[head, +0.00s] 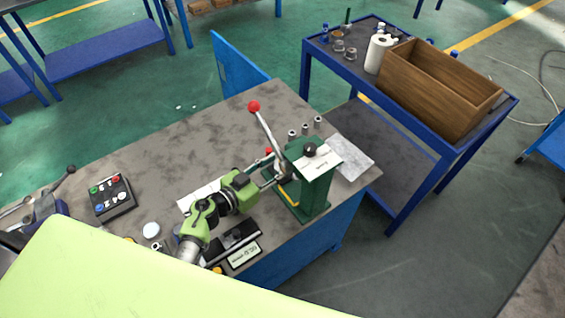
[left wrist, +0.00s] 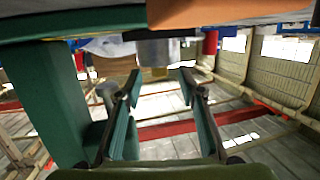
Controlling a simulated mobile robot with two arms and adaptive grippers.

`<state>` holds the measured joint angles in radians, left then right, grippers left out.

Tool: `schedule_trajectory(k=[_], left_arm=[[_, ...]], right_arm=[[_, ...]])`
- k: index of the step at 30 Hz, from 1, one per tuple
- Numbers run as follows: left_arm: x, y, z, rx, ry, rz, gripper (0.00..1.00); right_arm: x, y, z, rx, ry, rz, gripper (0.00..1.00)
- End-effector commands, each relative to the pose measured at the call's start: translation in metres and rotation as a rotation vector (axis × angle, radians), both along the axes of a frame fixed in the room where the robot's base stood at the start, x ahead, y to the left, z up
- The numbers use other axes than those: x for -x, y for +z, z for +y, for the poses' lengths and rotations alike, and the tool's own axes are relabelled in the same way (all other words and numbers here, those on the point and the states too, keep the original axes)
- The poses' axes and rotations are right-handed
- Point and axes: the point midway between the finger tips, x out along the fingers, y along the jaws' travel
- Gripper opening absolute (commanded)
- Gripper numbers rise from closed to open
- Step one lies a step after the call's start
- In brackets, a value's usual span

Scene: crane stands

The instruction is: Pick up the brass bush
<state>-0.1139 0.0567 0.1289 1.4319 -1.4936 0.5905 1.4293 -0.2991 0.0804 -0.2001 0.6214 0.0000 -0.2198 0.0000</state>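The arbor press (head: 318,180) is green, with a lever ending in a red knob, and stands near the table's right corner. My left gripper (head: 270,173) reaches towards it from the left, its fingers beside the press. In the left wrist view my left gripper (left wrist: 158,88) is open, with nothing between its fingers. That view appears upside down. A small yellowish piece, likely the brass bush (left wrist: 157,73), shows against the end of a grey cylinder (left wrist: 158,52), beyond the fingertips and between them. I cannot make out the bush in the head view. My right gripper is not in view.
Several small grey cylinders (head: 305,129) stand behind the press. A button box (head: 111,197) is at the table's left. A blue trolley with a wooden crate (head: 430,90) stands at the right. The press column (left wrist: 45,100) is close beside the left fingers.

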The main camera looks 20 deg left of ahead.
Motion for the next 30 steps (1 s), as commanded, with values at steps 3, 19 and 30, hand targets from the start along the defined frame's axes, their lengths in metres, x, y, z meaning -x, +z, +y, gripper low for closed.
schedule_trajectory(k=[3, 19, 30], left_arm=[[-0.007, -0.002, -0.004, 0.000, 0.000, 0.000, 0.36], [-0.007, -0.002, -0.004, -0.001, 0.000, 0.000, 0.00], [-0.007, 0.011, -0.003, -0.003, -0.002, 0.000, 0.00]], right_arm=[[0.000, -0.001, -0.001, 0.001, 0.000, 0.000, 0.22], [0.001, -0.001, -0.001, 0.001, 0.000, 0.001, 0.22], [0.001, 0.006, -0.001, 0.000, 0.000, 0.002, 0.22]])
